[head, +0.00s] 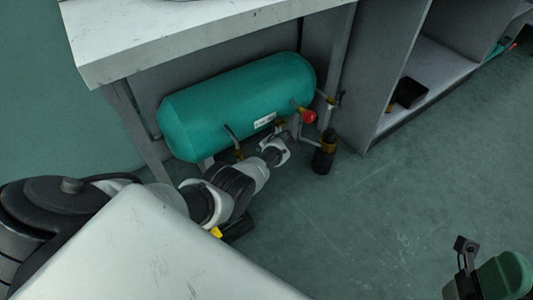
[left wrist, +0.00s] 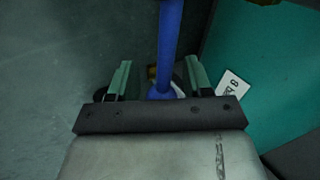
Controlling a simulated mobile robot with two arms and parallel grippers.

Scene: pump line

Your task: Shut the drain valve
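The teal tank (head: 238,100) lies on its side under the bench. My left gripper (head: 284,146) is low at the front of the tank, near its underside. In the left wrist view, the gripper's two green fingers (left wrist: 159,82) stand apart. A blue lever (left wrist: 169,45) runs between them, with visible space on both sides. A brass-coloured fitting (left wrist: 152,72) shows partly behind the lever. The lever is not distinguishable in the head view, and its lower end is partly hidden by the gripper body.
A red knob (head: 309,117) and a black cylinder with a brass collar (head: 323,158) are right of my left gripper. A bent lever (head: 232,135) is to its left. The bench top (head: 180,35) overhangs the tank. Floor between is clear.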

